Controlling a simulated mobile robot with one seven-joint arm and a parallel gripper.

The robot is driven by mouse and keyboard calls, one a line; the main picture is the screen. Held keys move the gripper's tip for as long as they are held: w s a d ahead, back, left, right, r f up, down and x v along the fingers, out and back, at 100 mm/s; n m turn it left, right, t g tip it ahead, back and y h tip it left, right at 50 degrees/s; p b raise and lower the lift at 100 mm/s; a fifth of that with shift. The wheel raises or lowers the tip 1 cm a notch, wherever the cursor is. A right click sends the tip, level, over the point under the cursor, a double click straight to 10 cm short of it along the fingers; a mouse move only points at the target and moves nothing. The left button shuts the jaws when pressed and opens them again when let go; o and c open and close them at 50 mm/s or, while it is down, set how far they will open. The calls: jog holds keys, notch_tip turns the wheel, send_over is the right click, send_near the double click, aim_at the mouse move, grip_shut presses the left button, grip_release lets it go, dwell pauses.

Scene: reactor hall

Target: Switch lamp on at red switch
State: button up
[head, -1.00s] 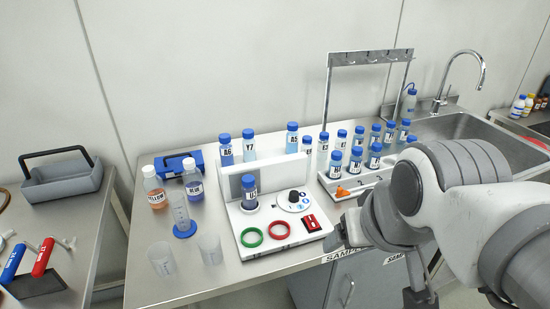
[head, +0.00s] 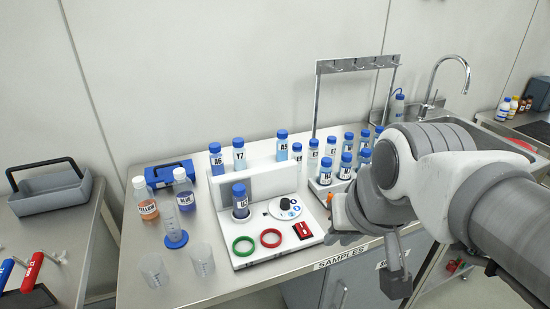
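The red switch (head: 303,230) is a small red rocker in a dark frame. It sits at the front right of a white panel (head: 285,249) on the steel bench. A round dial with a black knob (head: 288,203) is just behind it. A green ring (head: 243,245) and a red ring (head: 271,238) are to its left. My gripper (head: 333,238) is just right of the switch, pointing toward it, with a small visible gap between them. Its fingers are small and partly hidden by the wrist, so their opening cannot be told.
A labelled blue-capped vial (head: 240,202) stands on the panel, with a white upright wall (head: 262,183) behind. Right of it is a vial rack (head: 318,188), partly behind my arm. Clear beakers (head: 202,260) and bottles (head: 145,199) stand left. A sink lies far right.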

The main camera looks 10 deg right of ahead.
jog(key=w+m+p, duration=0.1)
jog(key=w+m, duration=0.1)
jog(key=w, duration=0.1)
jog(key=w+m+g+p, duration=0.1)
jog(key=w+m, duration=0.1)
jog(key=w, duration=0.2)
jog(key=w+m+y+p, duration=0.1)
jog(key=w+m, duration=0.1)
jog(key=w, duration=0.2)
jog(key=shift+w+a+r+m+g+p, duration=0.2)
jog(key=shift+m+g+p, duration=0.1)
jog(key=shift+g+p, duration=0.1)
grip_shut()
jog(key=m+g+h+p, duration=0.1)
jog(key=m+g+p, duration=0.1)
jog(key=m+p, duration=0.35)
send_over(301, 224)
jog(key=s+b, duration=0.2)
jog(key=s, duration=0.1)
notch_tip(301, 224, down, 7)
jog(key=m, duration=0.2)
jog(key=shift+w+d+f, duration=0.15)
jog(key=shift+w+d, duration=0.05)
jog(key=shift+d, duration=0.1)
